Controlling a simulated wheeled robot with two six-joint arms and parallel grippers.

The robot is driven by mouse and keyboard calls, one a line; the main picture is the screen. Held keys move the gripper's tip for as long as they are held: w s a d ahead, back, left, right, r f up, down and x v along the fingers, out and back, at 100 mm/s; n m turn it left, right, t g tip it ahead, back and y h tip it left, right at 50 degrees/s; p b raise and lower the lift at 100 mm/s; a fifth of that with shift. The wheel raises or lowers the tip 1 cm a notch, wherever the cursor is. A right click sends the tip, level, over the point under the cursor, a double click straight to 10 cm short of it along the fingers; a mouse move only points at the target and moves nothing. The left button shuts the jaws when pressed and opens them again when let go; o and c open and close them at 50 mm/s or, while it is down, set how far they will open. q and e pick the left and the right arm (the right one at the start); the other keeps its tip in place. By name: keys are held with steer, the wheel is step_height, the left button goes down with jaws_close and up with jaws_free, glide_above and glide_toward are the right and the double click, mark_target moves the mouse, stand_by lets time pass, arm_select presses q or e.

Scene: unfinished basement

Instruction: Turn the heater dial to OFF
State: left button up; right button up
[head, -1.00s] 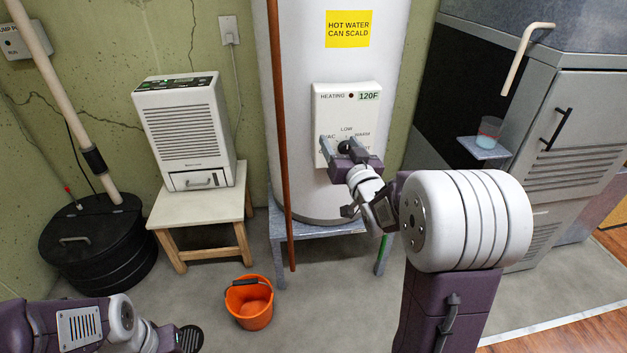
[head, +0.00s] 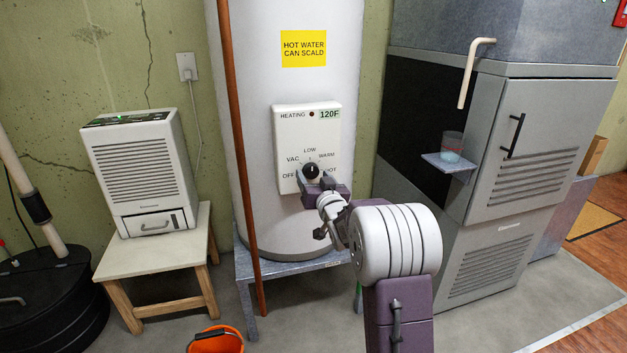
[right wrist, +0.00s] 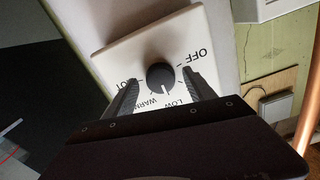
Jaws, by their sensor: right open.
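The heater's white control panel (head: 283,148) is on the front of the tall white tank (head: 250,120). It carries a round black dial (head: 311,171) with OFF, VAC, LOW, WARM and HOT around it. In the right wrist view the dial (right wrist: 160,77) has a white pointer mark that appears to aim between LOW and WARM. My right gripper (right wrist: 160,92) is open, with one finger on each side of the dial and visible gaps between. In the head view my right gripper (head: 318,182) covers the panel's lower part. My left gripper is out of view.
A copper-coloured pipe (head: 240,160) runs down in front of the tank's left side. A dehumidifier (head: 133,160) stands on a wooden stool (head: 110,262) at left. An orange bucket (head: 216,343) is on the floor. A grey cabinet (head: 500,190) with a small shelf (head: 445,163) stands right.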

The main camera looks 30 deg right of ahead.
steer(key=shift+w, duration=0.25)
steer(key=c, duration=1.4)
steer(key=shift+o, duration=0.2)
steer(key=n+b, duration=0.2)
steer(key=n, duration=0.2)
steer(key=shift+d+f+n+b, duration=0.1)
steer(key=shift+n+b, duration=0.2)
steer(key=shift+n, duration=0.1)
steer(key=n+b, duration=0.3)
steer(key=n, duration=0.2)
steer(key=shift+n, duration=0.3)
steer(key=n+b, duration=0.4)
steer(key=n, duration=0.1)
steer(key=shift+s+d, duration=0.1)
steer(key=shift+n+b, duration=1.25)
steer(key=shift+n, duration=0.85)
steer(key=shift+r, duration=0.2)
